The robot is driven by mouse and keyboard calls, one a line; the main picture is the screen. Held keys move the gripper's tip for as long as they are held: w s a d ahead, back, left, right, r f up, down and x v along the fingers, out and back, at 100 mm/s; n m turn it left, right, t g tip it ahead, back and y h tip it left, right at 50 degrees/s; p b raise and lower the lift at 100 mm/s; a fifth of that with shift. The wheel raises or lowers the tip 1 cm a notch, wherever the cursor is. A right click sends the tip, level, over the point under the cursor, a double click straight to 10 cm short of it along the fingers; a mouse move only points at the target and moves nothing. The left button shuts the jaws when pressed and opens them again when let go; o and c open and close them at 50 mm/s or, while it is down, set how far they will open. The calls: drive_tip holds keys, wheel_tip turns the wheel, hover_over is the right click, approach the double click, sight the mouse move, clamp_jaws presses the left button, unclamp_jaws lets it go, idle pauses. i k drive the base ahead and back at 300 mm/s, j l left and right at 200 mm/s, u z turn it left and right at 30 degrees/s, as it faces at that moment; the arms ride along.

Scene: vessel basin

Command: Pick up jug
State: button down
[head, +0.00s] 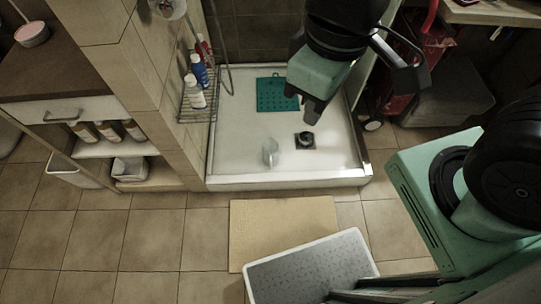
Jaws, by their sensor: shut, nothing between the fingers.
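A small clear vessel, which looks like the jug (270,152), stands in the white shower basin (235,160), near its front edge. Its handle cannot be made out at this size. My gripper (311,112) hangs over the basin, above and to the right of the jug in the picture. It is shut and empty, apart from the jug.
A green mat (277,94) lies at the back of the basin. A dark drain (305,140) is right of the jug. Bottles (196,92) stand on a wire rack at the left wall. A beige mat (275,222) lies in front.

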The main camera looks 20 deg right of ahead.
sight(269, 147)
drive_tip(key=z, duration=0.7)
drive_tip(key=i+j+z, duration=0.1)
drive_tip(key=j+z, duration=0.35)
drive_tip(key=j, duration=0.2)
drive_tip(key=j+z, duration=0.5)
drive_tip(key=j, duration=0.9)
drive_tip(key=k, duration=0.05)
